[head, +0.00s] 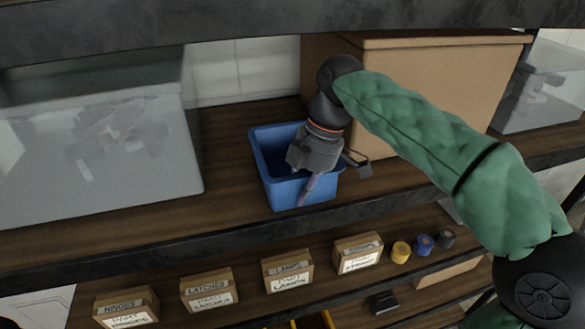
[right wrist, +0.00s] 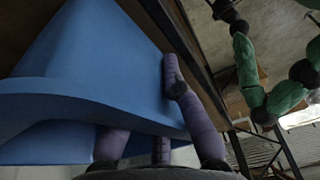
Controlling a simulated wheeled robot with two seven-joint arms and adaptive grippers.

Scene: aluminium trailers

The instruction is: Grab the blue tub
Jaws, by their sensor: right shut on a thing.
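The blue tub (head: 292,190) stands upright on the wooden shelf, near its front edge, in the head view. My right gripper (head: 308,183) reaches down to the tub's front right side and is shut on its front wall. One finger shows outside the front wall; the rest of the grip is partly hidden inside the tub. In the right wrist view, the blue wall of the tub (right wrist: 90,70) fills the left side, with purple fingers (right wrist: 175,95) against it. My left gripper is not in view.
A translucent bin (head: 100,160) stands left of the tub, and a large cardboard box (head: 430,90) stands close behind and right. Another clear bin (head: 540,90) is farther right. A dark shelf edge (head: 220,245) runs in front; small labelled boxes (head: 287,270) sit below.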

